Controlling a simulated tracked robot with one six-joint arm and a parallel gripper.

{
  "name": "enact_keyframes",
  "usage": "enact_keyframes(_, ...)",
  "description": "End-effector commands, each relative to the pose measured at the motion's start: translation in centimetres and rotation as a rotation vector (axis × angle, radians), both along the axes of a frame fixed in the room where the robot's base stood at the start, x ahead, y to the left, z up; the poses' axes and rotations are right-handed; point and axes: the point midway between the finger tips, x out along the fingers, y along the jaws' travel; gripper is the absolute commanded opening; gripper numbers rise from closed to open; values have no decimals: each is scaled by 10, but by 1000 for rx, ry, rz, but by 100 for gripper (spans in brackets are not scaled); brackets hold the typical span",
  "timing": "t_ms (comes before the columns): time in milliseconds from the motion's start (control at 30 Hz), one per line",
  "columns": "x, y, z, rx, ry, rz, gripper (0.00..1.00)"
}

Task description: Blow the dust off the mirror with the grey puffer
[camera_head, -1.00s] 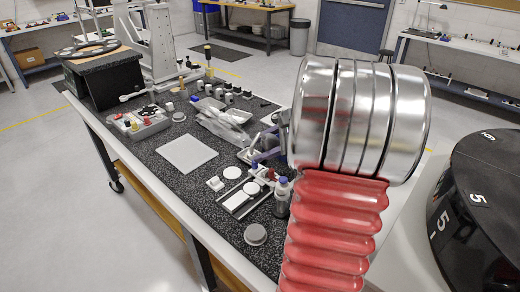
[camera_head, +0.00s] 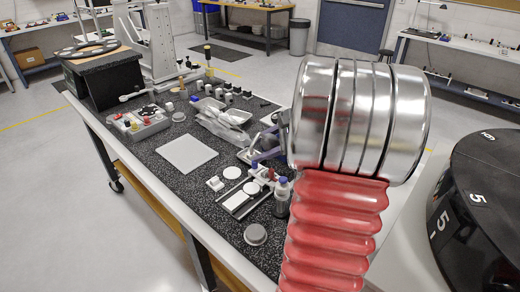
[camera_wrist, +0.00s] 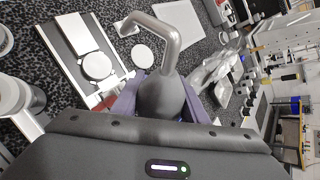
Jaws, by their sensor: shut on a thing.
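The grey puffer (camera_wrist: 160,97) has a dark round bulb and a bent metallic grey nozzle. My gripper (camera_wrist: 163,88) is shut on the bulb, with a purple finger on either side. In the head view my gripper (camera_head: 268,153) shows partly behind my arm, and the puffer is hard to make out. A round pale disc (camera_wrist: 97,66) sits on a flat fixture, and a second disc (camera_wrist: 142,56) lies beside it; I cannot tell which is the mirror. The nozzle bends left above the table, its tip beyond the discs and apart from them. Dust is too small to see.
Clear bags (camera_head: 224,122) and small black-and-white containers lie behind. The table's front-left strip is bare. A black drum (camera_head: 480,205) stands at the right.

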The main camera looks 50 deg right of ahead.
Motion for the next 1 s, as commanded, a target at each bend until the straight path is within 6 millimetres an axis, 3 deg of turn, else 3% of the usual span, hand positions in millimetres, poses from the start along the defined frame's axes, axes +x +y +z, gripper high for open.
enact_keyframes(800,0,0,48,-2,-1,1,31)
enact_keyframes(1000,0,0,51,0,0,0,31)
